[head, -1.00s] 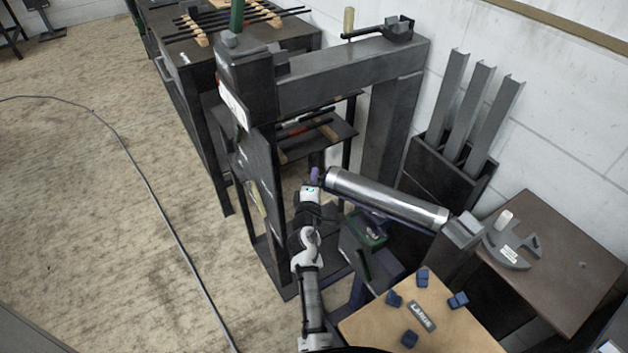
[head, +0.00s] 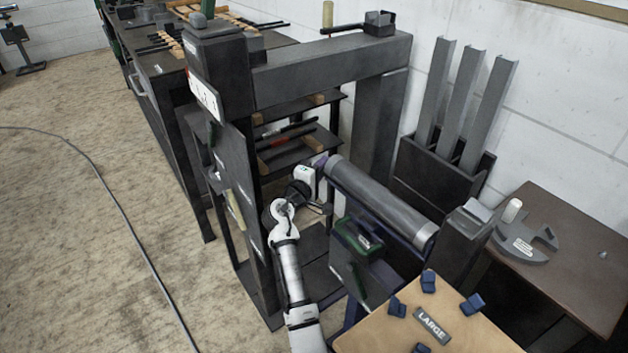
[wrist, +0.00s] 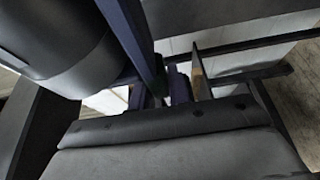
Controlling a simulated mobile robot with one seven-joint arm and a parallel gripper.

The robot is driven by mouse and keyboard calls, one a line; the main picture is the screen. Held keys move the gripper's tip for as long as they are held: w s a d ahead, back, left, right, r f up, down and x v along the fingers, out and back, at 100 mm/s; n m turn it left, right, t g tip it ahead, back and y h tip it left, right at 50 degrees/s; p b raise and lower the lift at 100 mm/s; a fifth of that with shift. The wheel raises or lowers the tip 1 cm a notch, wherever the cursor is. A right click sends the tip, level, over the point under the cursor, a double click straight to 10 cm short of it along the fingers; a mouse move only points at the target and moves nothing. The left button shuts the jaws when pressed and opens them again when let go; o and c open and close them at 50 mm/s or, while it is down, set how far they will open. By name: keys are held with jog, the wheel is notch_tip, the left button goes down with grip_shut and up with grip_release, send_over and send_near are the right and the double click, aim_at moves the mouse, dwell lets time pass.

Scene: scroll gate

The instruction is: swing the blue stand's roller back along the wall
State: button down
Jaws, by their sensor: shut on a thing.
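The blue stand carries a long grey roller (head: 380,200) in a dark blue frame, with a dark green block (head: 358,240) below it. The roller slants from the shelf rack's side down toward the small brown table. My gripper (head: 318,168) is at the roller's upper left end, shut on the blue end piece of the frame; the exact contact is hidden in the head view. In the wrist view the roller (wrist: 50,45) fills the upper left, with a blue frame bar (wrist: 130,35) beside it and a small blue post (wrist: 180,85) ahead of the dark gripper body.
A dark gantry post and beam (head: 330,62) stand behind and left of my arm, close to it. A rack of upright channels (head: 440,165) stands at the wall. A brown table (head: 570,270) and a board marked LARGE (head: 400,330) are at right. Floor at left is open, with a cable.

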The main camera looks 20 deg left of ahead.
jog(key=shift+w+d+r+h, duration=0.1)
jog(key=shift+w+d+h, duration=0.2)
jog(key=shift+w+d, duration=0.1)
jog(key=shift+m, duration=0.3)
jog(key=c, duration=1.3)
grip_release()
jog(key=shift+w, duration=0.1)
